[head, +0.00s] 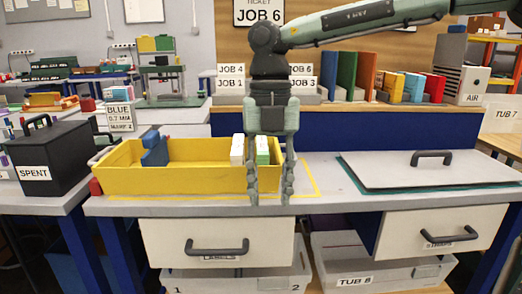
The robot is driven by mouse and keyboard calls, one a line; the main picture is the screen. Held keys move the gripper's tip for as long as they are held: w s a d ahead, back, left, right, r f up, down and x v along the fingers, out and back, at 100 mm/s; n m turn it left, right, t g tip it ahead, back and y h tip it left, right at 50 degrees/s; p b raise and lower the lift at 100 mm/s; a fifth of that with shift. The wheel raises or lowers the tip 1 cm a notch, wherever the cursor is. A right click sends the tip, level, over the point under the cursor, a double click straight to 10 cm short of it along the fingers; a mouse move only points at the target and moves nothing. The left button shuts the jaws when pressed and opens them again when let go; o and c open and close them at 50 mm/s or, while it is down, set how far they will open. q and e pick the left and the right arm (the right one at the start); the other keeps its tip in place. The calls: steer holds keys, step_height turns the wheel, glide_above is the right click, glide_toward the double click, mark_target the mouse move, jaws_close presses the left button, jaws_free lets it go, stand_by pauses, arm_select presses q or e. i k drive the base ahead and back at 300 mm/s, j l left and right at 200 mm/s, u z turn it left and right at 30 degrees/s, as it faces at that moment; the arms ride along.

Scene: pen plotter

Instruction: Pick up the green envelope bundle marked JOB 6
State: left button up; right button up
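A yellow tray (180,182) stands on the bench at centre left. At its right end are pale-topped bundles; one has a green face (263,157) and sits partly behind my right gripper (270,198). No JOB marking is readable on it. My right gripper hangs fingers down from an arm coming in from the upper right. A ticket (259,13) on the wall reads JOB 6. My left gripper is not in view.
Blue pieces (154,151) lie in the tray. A black SPENT box (50,160) stands to the left. A grey handled lid (428,170) lies on the bench at right. Behind, a shelf holds JOB-labelled slots and coloured books (346,76). Bare bench shows between tray and lid.

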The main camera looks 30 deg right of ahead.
mark_target(263, 156)
steer(key=i+l, duration=0.8)
steer(key=i, duration=0.1)
